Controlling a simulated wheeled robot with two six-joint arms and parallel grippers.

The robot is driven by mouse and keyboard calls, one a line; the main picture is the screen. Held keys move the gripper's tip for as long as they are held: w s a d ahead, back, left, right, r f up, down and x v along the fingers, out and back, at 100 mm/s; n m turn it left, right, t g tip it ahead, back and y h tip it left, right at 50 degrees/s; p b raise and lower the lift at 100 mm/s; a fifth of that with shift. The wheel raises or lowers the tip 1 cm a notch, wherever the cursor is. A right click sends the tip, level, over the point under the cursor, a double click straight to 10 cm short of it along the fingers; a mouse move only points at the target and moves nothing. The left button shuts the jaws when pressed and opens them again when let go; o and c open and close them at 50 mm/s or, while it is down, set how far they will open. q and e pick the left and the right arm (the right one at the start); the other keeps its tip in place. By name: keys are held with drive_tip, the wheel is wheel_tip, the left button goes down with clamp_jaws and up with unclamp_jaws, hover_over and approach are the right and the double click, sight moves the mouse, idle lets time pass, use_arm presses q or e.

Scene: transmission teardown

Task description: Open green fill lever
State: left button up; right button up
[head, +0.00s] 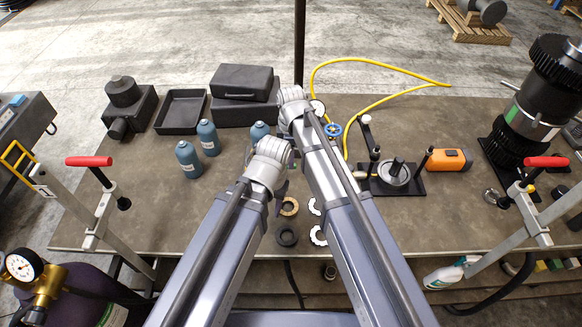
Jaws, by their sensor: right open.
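I cannot make out a green lever; my arms cover the middle of the bench. My right arm reaches farthest over the bench, and its gripper (294,98) is at the far end near the yellow hose, open, with its fingers mostly hidden by the wrist. My left gripper (270,160) is nearer and to the left, mostly hidden under its own wrist, so its jaws are unclear. A blue valve wheel (332,130) sits just right of my right forearm. Neither gripper visibly holds anything.
Blue bottles (188,160), a black tray (181,110) and black cases (243,82) stand left. A round fixture (394,175), orange device (449,160) and black gear assembly (543,90) stand right. Red-handled clamps (88,161) flank the front edge. Rings (287,236) lie between my arms.

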use_arm(q)
drive_tip(key=shift+f+b, duration=0.95)
drive_tip(key=shift+f, duration=0.5)
use_arm(e)
drive_tip(key=shift+f, duration=1.45)
drive_tip(key=shift+c, duration=0.3)
clamp_jaws()
